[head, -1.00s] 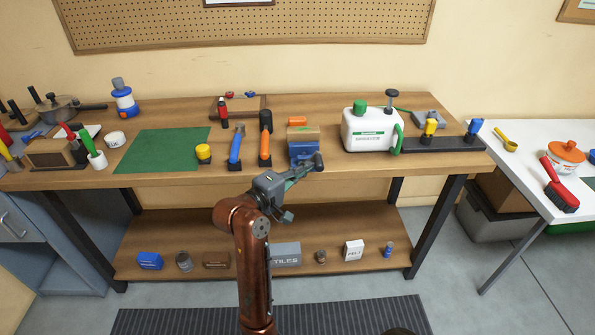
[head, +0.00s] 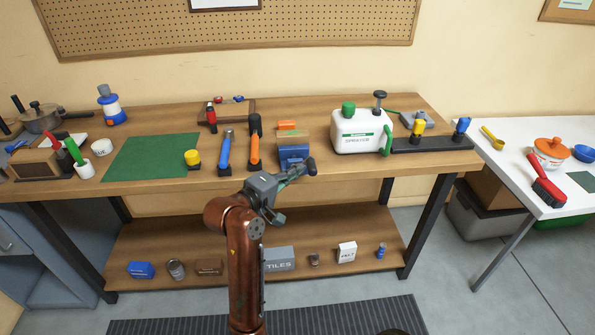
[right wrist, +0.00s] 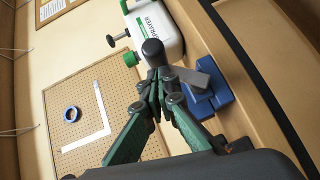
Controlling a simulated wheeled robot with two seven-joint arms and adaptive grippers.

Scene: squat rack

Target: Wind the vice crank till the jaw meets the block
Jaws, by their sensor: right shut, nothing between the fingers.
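The blue vice (head: 294,155) stands at the front edge of the workbench, with a tan block (head: 292,136) at its top. Its dark crank knob (head: 311,167) sticks out at the front right. In the right wrist view the knob (right wrist: 152,50) is upright just beyond my fingertips, and the blue vice (right wrist: 212,97) is to the right. My right gripper (head: 298,171) is shut and empty, its fingertips (right wrist: 160,76) right by the knob; I cannot tell whether they touch it. The gap between jaw and block is too small to judge. My left gripper is not in view.
A white sprayer jug (head: 360,132) stands right of the vice. Upright blue-handled (head: 225,150) and orange-handled (head: 254,148) tools stand close on its left. A green mat (head: 150,156) lies farther left. The lower shelf holds several small boxes and jars.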

